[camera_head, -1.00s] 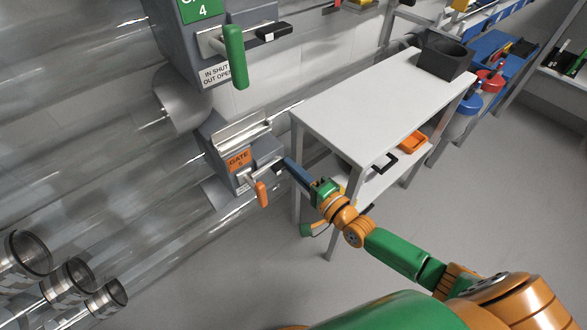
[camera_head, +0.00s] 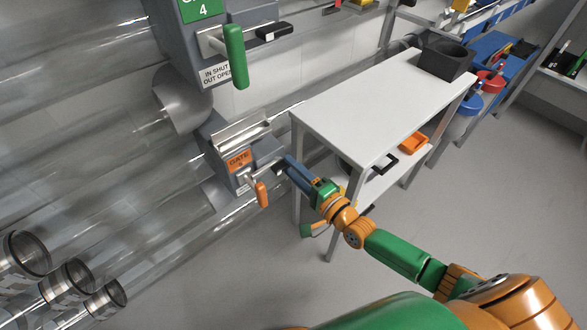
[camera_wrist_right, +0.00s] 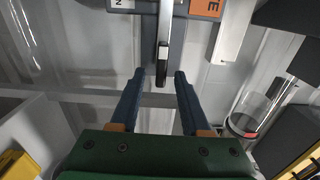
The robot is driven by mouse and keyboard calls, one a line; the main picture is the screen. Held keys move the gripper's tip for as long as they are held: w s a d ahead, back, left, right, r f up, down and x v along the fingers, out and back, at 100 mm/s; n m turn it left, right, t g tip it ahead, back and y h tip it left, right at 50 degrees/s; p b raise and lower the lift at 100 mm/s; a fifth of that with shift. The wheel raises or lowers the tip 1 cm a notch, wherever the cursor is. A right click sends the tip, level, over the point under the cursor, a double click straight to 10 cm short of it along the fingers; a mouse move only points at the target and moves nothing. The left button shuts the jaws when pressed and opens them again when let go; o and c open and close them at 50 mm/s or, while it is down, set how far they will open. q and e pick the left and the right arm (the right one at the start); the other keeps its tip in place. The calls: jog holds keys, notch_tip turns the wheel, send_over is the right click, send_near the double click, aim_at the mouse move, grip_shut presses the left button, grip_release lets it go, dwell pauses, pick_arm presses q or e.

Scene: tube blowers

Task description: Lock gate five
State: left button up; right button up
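The gate 5 unit (camera_head: 234,165) is a grey box with an orange label, low on a clear tube in the head view. An orange handle (camera_head: 262,195) hangs from its front. A short bar with a black tip (camera_head: 278,169) sticks out on its right side. My right gripper (camera_head: 287,161) is at this black tip. In the right wrist view, its two blue fingers (camera_wrist_right: 159,74) stand apart, and the black tip (camera_wrist_right: 162,77) shows between the fingertips, with a gap on either side. My left gripper is not in view.
The gate 4 unit (camera_head: 205,50), with a green handle (camera_head: 235,57), is above gate 5. A white table (camera_head: 365,105) stands close to the right of my right gripper and carries a dark bin (camera_head: 444,58). Open tube ends (camera_head: 68,283) are at lower left. The floor at right is clear.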

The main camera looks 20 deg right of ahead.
pick_arm(q)
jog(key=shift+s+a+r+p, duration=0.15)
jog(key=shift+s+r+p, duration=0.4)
jog(key=shift+p, duration=0.2)
pick_arm(e)
jog(key=v, duration=0.7)
